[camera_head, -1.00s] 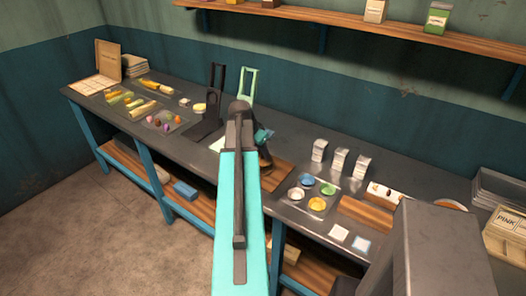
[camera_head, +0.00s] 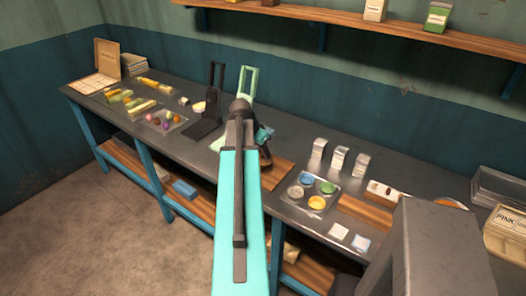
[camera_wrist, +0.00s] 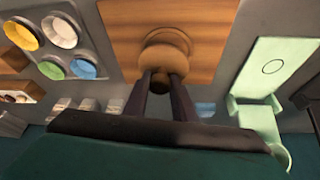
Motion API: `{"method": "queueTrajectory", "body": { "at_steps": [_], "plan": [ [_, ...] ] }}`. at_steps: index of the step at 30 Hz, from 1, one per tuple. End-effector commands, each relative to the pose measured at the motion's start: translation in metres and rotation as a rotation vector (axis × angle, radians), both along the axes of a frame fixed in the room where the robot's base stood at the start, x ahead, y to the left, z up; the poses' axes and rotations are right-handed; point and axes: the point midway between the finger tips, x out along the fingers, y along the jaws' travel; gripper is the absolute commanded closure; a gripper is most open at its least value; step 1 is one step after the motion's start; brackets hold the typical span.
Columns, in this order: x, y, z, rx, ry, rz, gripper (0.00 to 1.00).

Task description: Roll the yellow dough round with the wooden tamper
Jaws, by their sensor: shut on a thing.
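The wooden tamper (camera_wrist: 167,47) shows in the wrist view as a round, light-brown head with a darker knob. My gripper (camera_wrist: 160,83) is shut on the knob, and the head is over the wooden board (camera_wrist: 210,25). I cannot tell whether the head touches the board. No yellow dough shows on the visible part of the board; any dough under the tamper is hidden. In the head view the board (camera_head: 279,174) shows right of my arm, which hides most of the tamper.
A tray (camera_head: 322,207) with coloured round cups stands right of the board. White cartons (camera_head: 339,160) stand behind it. A pale green press (camera_head: 248,83) and a black one (camera_head: 211,115) stand on the left. A tray of coloured balls (camera_head: 181,127) lies farther left.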

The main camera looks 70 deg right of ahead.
Motion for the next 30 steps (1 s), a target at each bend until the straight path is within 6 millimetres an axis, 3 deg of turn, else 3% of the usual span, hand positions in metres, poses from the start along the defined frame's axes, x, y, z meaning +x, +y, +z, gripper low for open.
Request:
{"method": "queueTrajectory", "body": {
  "at_steps": [30],
  "plan": [
    [0.0,0.0,0.053,0.0,0.0,0.001,0.99]
  ]
}}
